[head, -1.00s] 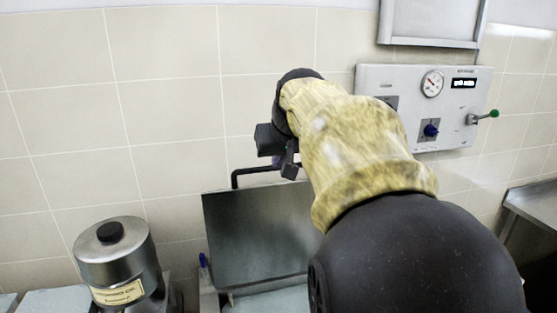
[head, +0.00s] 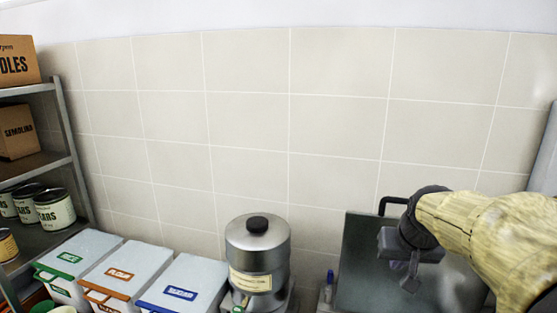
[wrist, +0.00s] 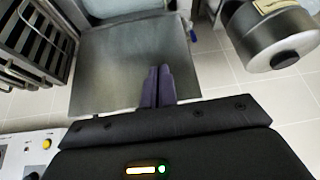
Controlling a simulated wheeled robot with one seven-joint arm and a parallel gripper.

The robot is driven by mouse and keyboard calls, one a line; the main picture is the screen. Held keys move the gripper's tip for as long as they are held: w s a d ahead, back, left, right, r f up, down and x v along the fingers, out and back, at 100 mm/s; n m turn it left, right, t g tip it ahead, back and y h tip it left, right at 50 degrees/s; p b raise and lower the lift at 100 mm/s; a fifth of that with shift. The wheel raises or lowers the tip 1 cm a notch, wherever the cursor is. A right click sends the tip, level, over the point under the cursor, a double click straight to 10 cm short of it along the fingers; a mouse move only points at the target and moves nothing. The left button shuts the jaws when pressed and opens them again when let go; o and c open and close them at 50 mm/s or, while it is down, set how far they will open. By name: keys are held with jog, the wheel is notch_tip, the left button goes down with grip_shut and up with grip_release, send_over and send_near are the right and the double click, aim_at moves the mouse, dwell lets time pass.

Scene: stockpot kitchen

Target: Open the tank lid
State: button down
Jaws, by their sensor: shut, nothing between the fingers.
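A grey, square metal panel that looks like the tank lid (head: 362,262) shows at the lower right of the head view. A black bar handle (head: 392,200) rises at its back edge. I cannot tell how far the lid is tilted. My gripper (head: 411,280) is in front of the panel in the head view, covering part of it. In the wrist view the two dark fingers (wrist: 158,86) are shut together and empty, over the grey lid surface (wrist: 120,62). Contact between fingers and lid cannot be made out. The handle is not clear in the wrist view.
A steel canister (head: 258,254) with a black knob stands left of the lid. Several lidded white bins (head: 184,283) line the left. A shelf (head: 40,167) holds boxes and tins. A yellow button (wrist: 46,144) sits on a panel in the wrist view. The wall behind is bare.

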jog(key=s+a+f+n+g, duration=0.1)
jog(key=s+a+f, duration=0.4)
jog(key=f, duration=0.3)
jog(key=s+a+f+n+g+y, duration=0.1)
jog(key=s+a+f+g, duration=0.1)
jog(key=s+a+f, duration=0.2)
jog(key=s+f, duration=0.3)
jog(key=f, duration=0.2)
jog(key=shift+a+f, duration=0.25)
jog(key=shift+a, duration=0.15)
jog(key=c, duration=1.3)
grip_release()
jog(key=shift+c, duration=0.2)
jog(key=shift+w, duration=0.1)
